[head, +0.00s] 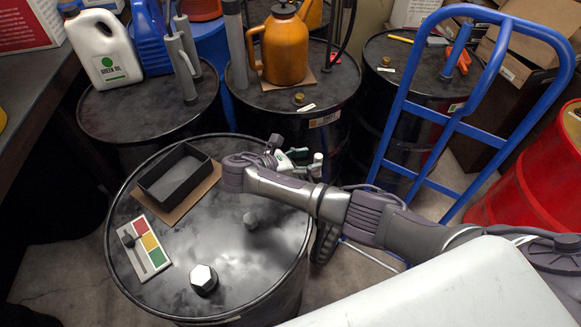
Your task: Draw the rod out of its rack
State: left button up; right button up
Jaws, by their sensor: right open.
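My right arm reaches in from the right over the near black drum (225,265). My right gripper (304,163) is open above the drum's far right rim, and its fingers look empty. I cannot clearly make out a rod standing in a rack; it may be hidden behind my wrist or gripper. A small grey knobbed peg (250,219) stands on the near drum, below my forearm and apart from the gripper. My left gripper is not in view.
The near drum also holds a black open tray (178,190) on cardboard, a panel (158,258) with coloured squares, and a silver hex cap (204,279). Behind stand drums with an orange jug (285,48) and a white bottle (104,55). A blue hand truck (420,105) stands right.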

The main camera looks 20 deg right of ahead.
aim_at(318, 156)
jog(key=x, duration=0.2)
jog(key=shift+d, duration=0.35)
jog(key=shift+d+f, duration=0.1)
jog(key=shift+d, duration=0.25)
jog(key=shift+d+f, duration=0.1)
jog(key=shift+d, duration=0.15)
jog(key=shift+w+d+f, duration=0.1)
jog(key=shift+f, duration=0.05)
jog(key=c, duration=0.8)
grip_shut()
grip_release()
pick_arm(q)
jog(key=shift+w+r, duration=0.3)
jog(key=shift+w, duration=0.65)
pick_arm(e)
grip_shut()
